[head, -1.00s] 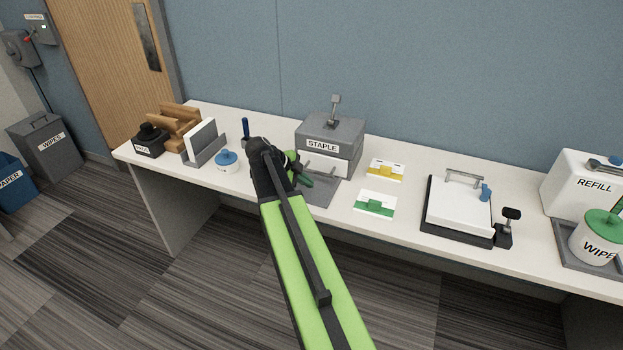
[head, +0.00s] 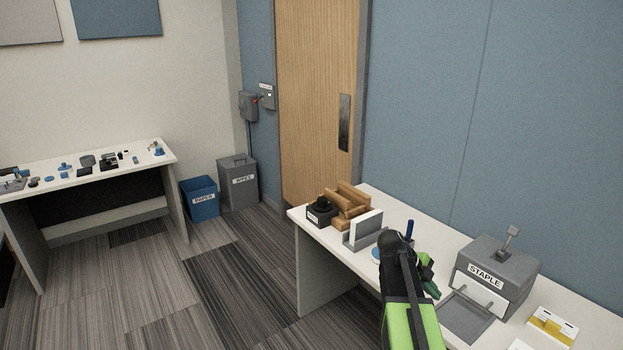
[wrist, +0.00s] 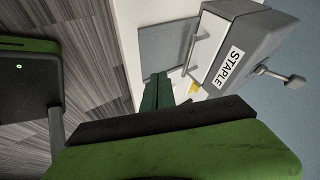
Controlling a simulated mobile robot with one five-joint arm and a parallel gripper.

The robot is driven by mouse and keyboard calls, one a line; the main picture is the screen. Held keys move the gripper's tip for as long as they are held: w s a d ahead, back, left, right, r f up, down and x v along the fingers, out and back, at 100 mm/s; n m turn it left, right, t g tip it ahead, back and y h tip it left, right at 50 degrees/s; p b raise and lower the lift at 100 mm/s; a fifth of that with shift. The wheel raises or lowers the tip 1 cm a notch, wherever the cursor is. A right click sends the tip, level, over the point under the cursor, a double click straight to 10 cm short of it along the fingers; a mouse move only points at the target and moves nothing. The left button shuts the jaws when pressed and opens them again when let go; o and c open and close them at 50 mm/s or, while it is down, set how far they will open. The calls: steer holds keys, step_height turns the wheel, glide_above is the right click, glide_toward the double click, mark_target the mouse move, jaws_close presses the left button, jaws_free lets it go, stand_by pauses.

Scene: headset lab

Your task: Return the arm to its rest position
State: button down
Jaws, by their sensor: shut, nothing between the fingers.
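My gripper (head: 431,289) is at the end of my green and black arm, in front of the near edge of the white table (head: 312,222). In the wrist view its dark green fingers (wrist: 157,92) lie together with nothing between them. The grey stapler box (head: 497,277) labelled STAPLE stands just right of my gripper in the head view. It also shows at the top right of the wrist view (wrist: 235,50). My arm hides part of the table and most of a blue-lidded tub (head: 376,256).
A stamp block (head: 320,213), wooden rack (head: 350,203) and card holder (head: 362,232) stand on the table's left end. A yellow and white card (head: 553,328) lies right of the stapler. Bins labelled PAPER (head: 200,200) and WIPES (head: 238,184) stand by the door.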

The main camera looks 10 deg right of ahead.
steer(key=s+a+f+n+y, duration=0.1)
steer(key=s+a+n+y, duration=0.1)
steer(key=a+n, duration=0.7)
steer(key=s+a+f+n+t+y, duration=0.1)
steer(key=s+a+f+n+y, duration=0.1)
steer(key=a+n, duration=0.8)
steer(key=s+a+f+n+y, duration=0.2)
steer(key=a+n+y, duration=0.1)
steer(key=a+n, duration=0.7)
steer(key=shift+a+f+t+y, duration=0.3)
steer(key=shift+a+y, duration=0.1)
steer(key=shift+a, duration=0.7)
